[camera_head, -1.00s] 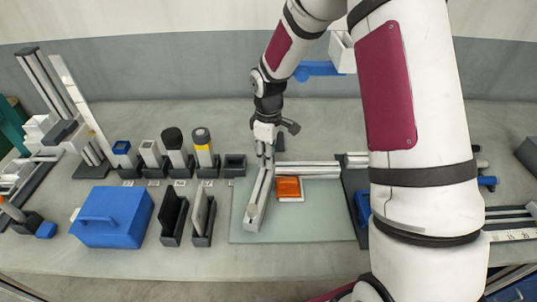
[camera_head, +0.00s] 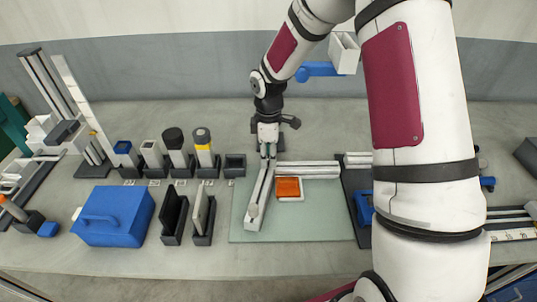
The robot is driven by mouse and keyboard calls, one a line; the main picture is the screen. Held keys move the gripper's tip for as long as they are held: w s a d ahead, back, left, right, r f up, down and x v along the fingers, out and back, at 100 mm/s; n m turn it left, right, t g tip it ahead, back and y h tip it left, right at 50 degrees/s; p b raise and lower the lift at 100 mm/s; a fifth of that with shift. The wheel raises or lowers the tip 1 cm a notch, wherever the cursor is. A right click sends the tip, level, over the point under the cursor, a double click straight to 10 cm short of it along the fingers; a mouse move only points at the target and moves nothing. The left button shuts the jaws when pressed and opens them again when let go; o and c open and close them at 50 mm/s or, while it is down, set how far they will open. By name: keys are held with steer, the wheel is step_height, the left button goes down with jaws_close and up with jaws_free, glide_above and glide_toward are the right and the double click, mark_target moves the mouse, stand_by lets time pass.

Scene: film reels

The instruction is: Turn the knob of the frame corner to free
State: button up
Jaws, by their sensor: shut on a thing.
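The frame corner lies on a pale green mat (camera_head: 315,225). It is made of two light grey bars: one (camera_head: 257,202) runs toward the front, the other (camera_head: 308,170) runs to the right. My gripper (camera_head: 267,153) points down at the corner where the bars meet. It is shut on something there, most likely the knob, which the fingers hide. Which way the knob is turned cannot be seen. An orange block (camera_head: 288,188) on a white base sits inside the angle of the bars.
Left of the mat stand two dark upright holders (camera_head: 203,220), a blue box (camera_head: 114,217) with a handle, and a row of holders with tools (camera_head: 174,150). A small empty dark bin (camera_head: 235,164) is behind. My arm covers the right side of the table.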

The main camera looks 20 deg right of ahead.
mark_target(268, 158)
steer(key=o, duration=1.1)
steer(key=shift+o, duration=0.2)
steer(key=shift+r, duration=0.1)
step_height(268, 158, up, 12)
steer(key=s+r+m+t, duration=0.2)
steer(key=s+r+m, duration=0.5)
steer(key=s, duration=0.7)
steer(key=s+r+m+t, duration=0.3)
steer(key=s+r+m, duration=0.4)
steer(key=s, duration=0.6)
steer(key=shift+v, duration=1.1)
